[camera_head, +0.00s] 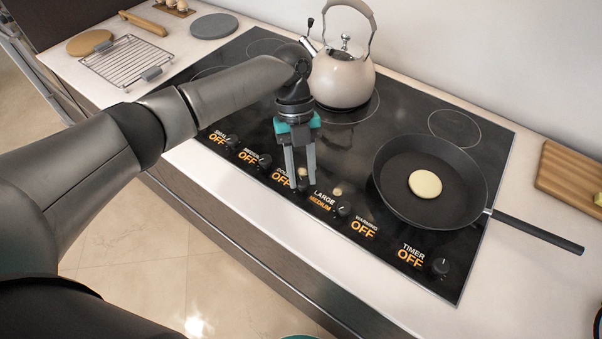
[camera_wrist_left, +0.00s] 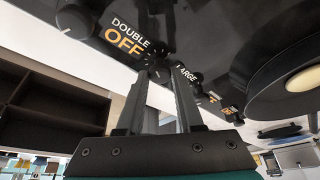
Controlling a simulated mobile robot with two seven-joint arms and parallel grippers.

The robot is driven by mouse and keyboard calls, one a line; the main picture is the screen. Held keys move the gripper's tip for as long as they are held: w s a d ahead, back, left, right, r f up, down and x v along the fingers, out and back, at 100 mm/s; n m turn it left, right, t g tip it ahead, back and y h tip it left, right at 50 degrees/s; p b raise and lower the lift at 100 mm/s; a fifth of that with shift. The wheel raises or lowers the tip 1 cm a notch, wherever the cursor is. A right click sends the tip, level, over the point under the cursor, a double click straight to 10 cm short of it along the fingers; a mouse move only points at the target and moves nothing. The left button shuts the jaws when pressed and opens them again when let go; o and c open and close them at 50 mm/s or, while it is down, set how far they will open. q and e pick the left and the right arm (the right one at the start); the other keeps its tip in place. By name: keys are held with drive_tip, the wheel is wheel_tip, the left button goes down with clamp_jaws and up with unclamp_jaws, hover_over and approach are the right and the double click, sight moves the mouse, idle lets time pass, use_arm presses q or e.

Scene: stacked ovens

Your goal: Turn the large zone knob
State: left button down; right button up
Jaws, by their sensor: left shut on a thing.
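The large zone knob (camera_head: 344,209) is a dark round knob on the cooktop's front strip. The orange word beside its LARGE label reads MEDIUM. In the left wrist view the LARGE label (camera_wrist_left: 185,74) shows partly behind a finger. My left gripper (camera_head: 302,184) points down at the knob left of it, beside the DOUBLE label (camera_head: 283,180), which reads OFF. The fingers (camera_wrist_left: 163,68) are on either side of that double zone knob, shut on it. The fingers partly hide the double zone knob. My right gripper is not in view.
A frying pan (camera_head: 400,205) with a pale round piece stands right of the knobs. A beige kettle (camera_head: 341,82) stands behind my gripper. The timer knob (camera_head: 440,265) is at the front right. A wire rack (camera_head: 125,62) and wooden board (camera_head: 568,175) lie on the counter.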

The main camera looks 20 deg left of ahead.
use_arm(q)
drive_tip(key=shift+m, duration=0.4)
drive_tip(key=c, duration=0.6)
unclamp_jaws()
drive_tip(key=shift+o, duration=0.2)
drive_tip(key=v, duration=1.5)
drive_tip(key=shift+d, duration=0.2)
drive_tip(key=shift+r, duration=0.15)
